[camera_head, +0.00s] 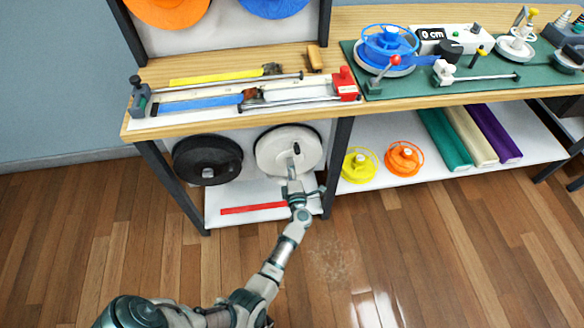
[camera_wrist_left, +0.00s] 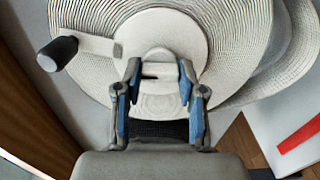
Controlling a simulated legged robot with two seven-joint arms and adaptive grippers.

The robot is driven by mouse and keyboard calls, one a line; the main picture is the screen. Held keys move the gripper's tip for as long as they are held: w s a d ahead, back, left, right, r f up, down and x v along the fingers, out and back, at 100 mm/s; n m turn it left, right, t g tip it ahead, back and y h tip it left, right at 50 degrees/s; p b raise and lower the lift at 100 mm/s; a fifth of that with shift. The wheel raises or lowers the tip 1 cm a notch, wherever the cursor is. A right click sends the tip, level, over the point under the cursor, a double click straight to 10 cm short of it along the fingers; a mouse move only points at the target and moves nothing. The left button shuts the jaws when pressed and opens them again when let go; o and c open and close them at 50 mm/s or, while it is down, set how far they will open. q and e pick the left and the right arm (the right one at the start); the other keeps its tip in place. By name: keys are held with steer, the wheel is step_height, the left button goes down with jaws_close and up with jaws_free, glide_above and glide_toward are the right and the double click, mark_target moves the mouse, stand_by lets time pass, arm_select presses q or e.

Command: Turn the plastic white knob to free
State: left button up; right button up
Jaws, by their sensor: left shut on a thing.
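A large white strap reel (camera_head: 285,146) hangs under the left table, with a ribbed pale strap coil (camera_wrist_left: 90,40) in the left wrist view. A dark crank grip (camera_wrist_left: 57,54) sits on a pale arm at its upper left. A pale knob (camera_wrist_left: 158,98) sits low on the reel's centre. My left gripper (camera_head: 293,168) reaches up to the reel's front. In the left wrist view its blue-padded fingers (camera_wrist_left: 158,75) stand on both sides of the knob and are closed on it. The fingers partly hide the knob's edges. My right gripper is not in view.
A black reel (camera_head: 207,158) hangs left of the white one. A red strip (camera_head: 252,208) lies on the low white shelf below. Table legs stand on both sides. Yellow (camera_head: 358,166) and orange (camera_head: 404,158) reels lie on the right shelf. The wooden floor in front is clear.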

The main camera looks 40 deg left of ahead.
arm_select(q)
steer(key=shift+s+a+f, duration=0.2)
steer(key=shift+s+f, duration=0.1)
steer(key=shift+f, duration=0.1)
steer(key=o, duration=1)
steer(key=shift+o, duration=0.7)
steer(key=shift+w+r, duration=0.1)
steer(key=shift+r, duration=0.05)
steer(key=v, duration=0.7)
steer(key=shift+d, duration=0.2)
